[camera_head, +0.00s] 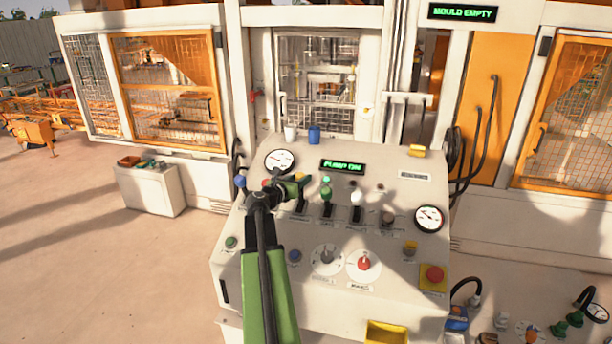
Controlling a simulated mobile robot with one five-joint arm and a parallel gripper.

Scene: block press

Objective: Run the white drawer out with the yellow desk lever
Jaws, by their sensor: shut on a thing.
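The yellow desk lever (302,177) is at the left end of a row of levers on the sloping desk (330,285). My gripper (297,183) is shut on its yellow knob, which shows partly past the fingers. To its right stand a green-knobbed lever (326,188), a white-knobbed lever (356,197) and a grey-brown-knobbed lever (389,216). My dark and green arm comes up from the bottom and covers part of the desk. I cannot make out the white drawer in this view.
A green-lit display (342,167) reads PUMP ON; another (463,13) reads MOULD EMPTY. Two dials (280,161), (429,218), rotary knobs and a red button (434,274) crowd the desk. A meshed press window (315,80) stands behind. Open floor lies left.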

